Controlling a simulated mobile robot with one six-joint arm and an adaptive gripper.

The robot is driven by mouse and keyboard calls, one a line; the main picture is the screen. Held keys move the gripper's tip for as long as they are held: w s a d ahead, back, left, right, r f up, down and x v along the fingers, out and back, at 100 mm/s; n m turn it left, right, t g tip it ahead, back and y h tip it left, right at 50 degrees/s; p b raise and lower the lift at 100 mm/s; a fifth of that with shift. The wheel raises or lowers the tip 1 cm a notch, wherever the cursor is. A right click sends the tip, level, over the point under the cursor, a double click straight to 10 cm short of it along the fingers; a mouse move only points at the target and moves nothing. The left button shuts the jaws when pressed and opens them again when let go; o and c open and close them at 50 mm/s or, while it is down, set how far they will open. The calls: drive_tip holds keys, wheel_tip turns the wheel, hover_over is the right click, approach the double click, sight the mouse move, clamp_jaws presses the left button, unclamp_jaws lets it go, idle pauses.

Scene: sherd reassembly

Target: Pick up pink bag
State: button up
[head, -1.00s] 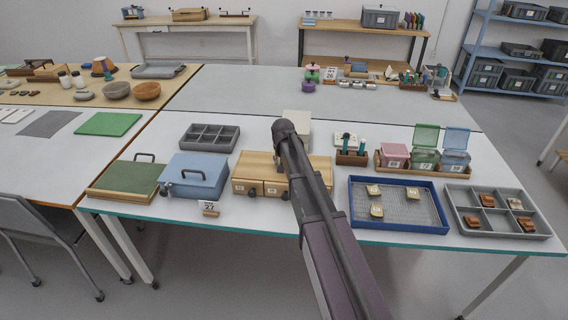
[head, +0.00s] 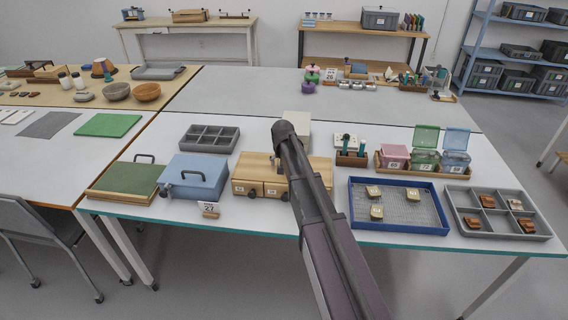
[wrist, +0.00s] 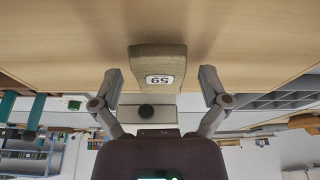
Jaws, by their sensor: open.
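No plainly bag-shaped pink thing shows. A pink, box-like container (head: 394,155) with a pale label stands at the left end of a wooden tray, right of my arm in the head view. My gripper (wrist: 162,84) shows in the wrist view with its two fingers spread apart. A beige block (wrist: 158,62) with an upside-down "59" label lies between and just beyond the fingers, by a pale wooden surface (wrist: 60,38). I cannot tell whether the fingers touch it; the gap looks clear. In the head view the gripper is hidden behind my arm.
Green (head: 424,158) and blue (head: 455,160) lidded boxes stand open beside the pink one. A wooden drawer box (head: 255,170) and a blue case (head: 195,175) lie left of my arm. A blue-rimmed mesh tray (head: 398,226) and grey divided tray (head: 500,235) lie front right.

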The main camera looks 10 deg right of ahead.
drive_tip(key=shift+r, duration=0.2)
drive_tip(key=p+v, duration=1.1)
drive_tip(key=shift+r+p, duration=0.3)
drive_tip(key=shift+r, duration=0.15)
drive_tip(key=shift+s, duration=0.1)
idle(0.6)
drive_tip(key=s+d+n+g, duration=0.1)
drive_tip(key=s+n+g, duration=0.1)
drive_tip(key=s, duration=2.5)
drive_tip(key=shift+f+n+g+y, duration=0.3)
drive_tip(key=shift+f+g+y, duration=0.15)
drive_tip(key=shift+g, duration=0.35)
drive_tip(key=shift+w, duration=0.15)
drive_tip(key=c, duration=0.7)
drive_tip(key=shift+o, duration=0.2)
drive_tip(key=shift+d, duration=0.15)
